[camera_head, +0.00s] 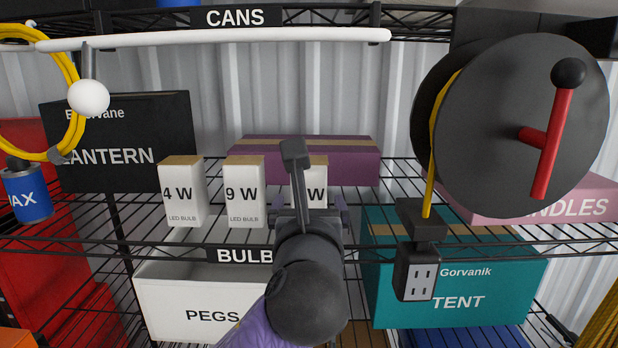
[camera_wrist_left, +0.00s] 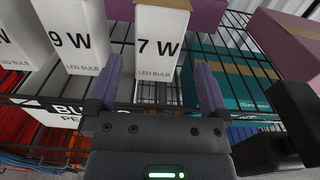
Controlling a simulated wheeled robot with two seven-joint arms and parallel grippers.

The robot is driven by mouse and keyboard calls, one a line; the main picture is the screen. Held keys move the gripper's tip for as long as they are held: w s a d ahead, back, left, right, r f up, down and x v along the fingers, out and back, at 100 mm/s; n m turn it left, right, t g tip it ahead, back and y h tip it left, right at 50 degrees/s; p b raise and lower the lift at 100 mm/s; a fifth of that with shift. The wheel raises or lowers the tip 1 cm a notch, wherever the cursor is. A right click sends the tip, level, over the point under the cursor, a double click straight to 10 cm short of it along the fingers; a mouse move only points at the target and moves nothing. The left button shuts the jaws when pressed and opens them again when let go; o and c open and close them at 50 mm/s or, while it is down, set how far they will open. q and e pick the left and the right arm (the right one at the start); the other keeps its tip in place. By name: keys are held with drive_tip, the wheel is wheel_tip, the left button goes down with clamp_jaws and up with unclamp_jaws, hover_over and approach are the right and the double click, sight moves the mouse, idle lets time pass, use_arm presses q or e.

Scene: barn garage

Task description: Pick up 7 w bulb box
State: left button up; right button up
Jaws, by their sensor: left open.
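The 7 W bulb box (camera_wrist_left: 161,38) is a white box with a brown top, upright on the wire shelf. In the head view the 7 W box (camera_head: 317,174) is mostly hidden behind my left wrist; only its upper right part and the "W" show. My left gripper (camera_wrist_left: 157,84) is open and empty, its purple fingers short of the box, one toward each side of it. In the head view my left gripper (camera_head: 312,208) is in front of the box and largely covered by my own arm. My right gripper is not in view.
The 9 W box (camera_head: 244,190) stands close left of the 7 W box, with the 4 W box (camera_head: 182,190) beyond. A purple box (camera_head: 355,160) is behind. A black reel (camera_head: 510,125) hangs at right with a socket block (camera_head: 418,272). A teal tent box (camera_head: 470,290) sits below.

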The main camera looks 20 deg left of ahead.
sight(308, 189)
use_arm(q)
drive_tip(key=p+x, duration=0.1)
drive_tip(key=x, duration=0.7)
drive_tip(key=shift+w+a+f, duration=0.15)
drive_tip(key=shift+w, duration=0.2)
drive_tip(key=c, duration=1)
